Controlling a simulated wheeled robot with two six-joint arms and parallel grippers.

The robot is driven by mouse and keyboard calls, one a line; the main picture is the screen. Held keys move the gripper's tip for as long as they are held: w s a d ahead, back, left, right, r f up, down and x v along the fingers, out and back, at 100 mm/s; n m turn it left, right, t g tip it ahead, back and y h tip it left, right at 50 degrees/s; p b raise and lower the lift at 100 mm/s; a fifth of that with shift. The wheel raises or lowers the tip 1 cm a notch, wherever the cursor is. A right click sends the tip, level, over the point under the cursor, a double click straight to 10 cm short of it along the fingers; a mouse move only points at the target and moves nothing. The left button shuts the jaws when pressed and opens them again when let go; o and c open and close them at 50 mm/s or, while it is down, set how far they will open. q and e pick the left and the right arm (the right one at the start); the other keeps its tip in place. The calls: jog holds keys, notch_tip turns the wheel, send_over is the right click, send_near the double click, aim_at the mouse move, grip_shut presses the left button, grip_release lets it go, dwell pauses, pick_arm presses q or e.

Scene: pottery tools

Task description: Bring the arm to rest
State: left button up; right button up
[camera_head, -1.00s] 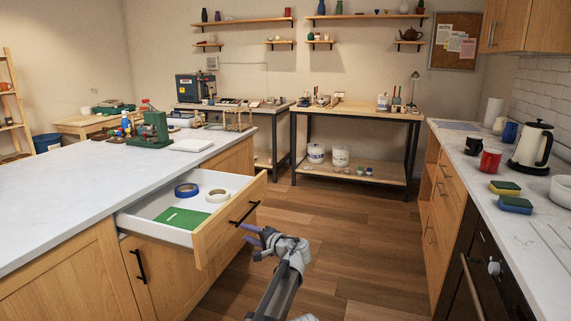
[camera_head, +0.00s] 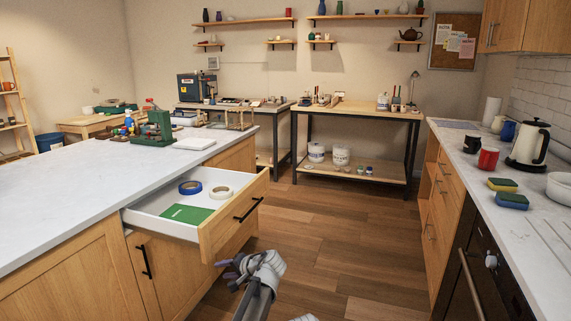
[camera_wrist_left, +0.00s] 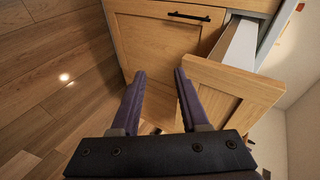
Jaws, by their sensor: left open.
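My left gripper (camera_head: 227,268) is low in the head view, in front of the counter and below the open drawer. Its jaws are open and empty. In the left wrist view the two dark fingers (camera_wrist_left: 159,76) stand apart, with cabinet fronts beyond them. The drawer (camera_head: 235,215) is pulled out and apart from the gripper in the head view. It holds a blue tape roll (camera_head: 190,187), a cream tape roll (camera_head: 221,192) and a green flat item (camera_head: 187,214). My right gripper is not in view.
The left counter (camera_head: 70,205) and its cabinet doors stand beside the arm. The right counter (camera_head: 515,235) carries sponges, mugs and a kettle (camera_head: 529,143). The wooden floor (camera_head: 340,240) between them is clear. A workbench (camera_head: 355,110) stands at the back.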

pick_arm(q)
jog(key=s+d+f+n+g+h, duration=0.1)
jog(key=s+f+n+g+h, duration=0.3)
jog(key=s, duration=0.9)
jog(key=s+d+f+n+g+h, duration=0.15)
jog(key=s+f+h, duration=0.4)
jog(key=s, duration=0.75)
jog(key=s+d+r+m+p, duration=0.1)
jog(key=d+r+p, duration=0.2)
jog(key=r+p, duration=0.4)
jog(key=s+d+r+m+g+p, duration=0.1)
jog(key=s+d+r+m+p, duration=0.1)
jog(key=d+r+p, duration=0.2)
jog(key=s+d+r+m+y+p, duration=0.1)
jog(key=s+d+r+p, duration=0.1)
jog(key=r+p, duration=0.9)
jog(key=shift+s+d+m+p, duration=0.3)
jog(key=shift+d+p, duration=0.2)
jog(key=shift+d, duration=0.2)
